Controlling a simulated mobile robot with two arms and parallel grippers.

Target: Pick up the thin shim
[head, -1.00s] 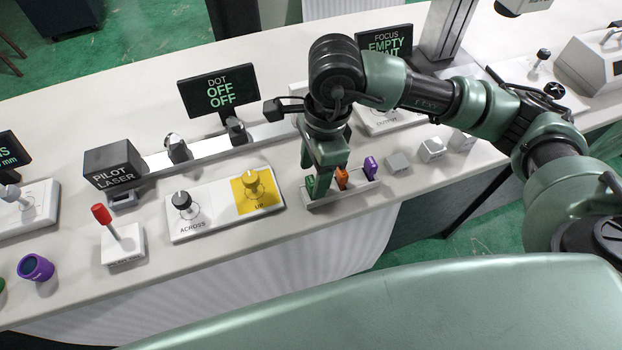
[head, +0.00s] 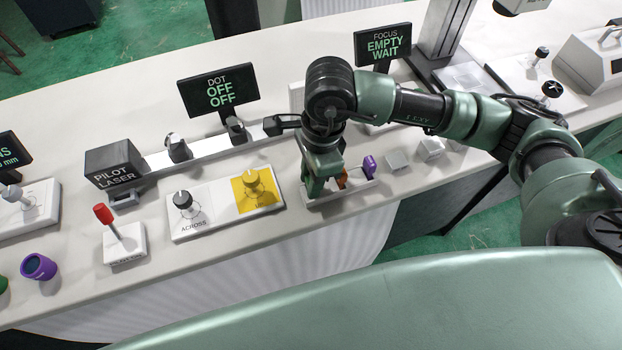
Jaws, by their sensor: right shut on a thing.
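A small light rack (head: 350,190) stands near the counter's front edge. An orange shim (head: 343,179) and a purple shim (head: 369,166) stand upright in it. My right gripper (head: 318,188) points down at the rack's left end, left of the orange shim. It is shut on the green shim, which its fingers now almost wholly hide. I cannot tell whether that shim is clear of its slot, nor how thick each shim is. My left gripper is not in view.
A knob panel (head: 218,204) with a black and a yellow knob lies just left of the rack. A red-topped lever (head: 104,214) stands farther left. Small grey blocks (head: 397,160) sit to the right. Behind are the DOT screen (head: 218,92) and the FOCUS screen (head: 383,46).

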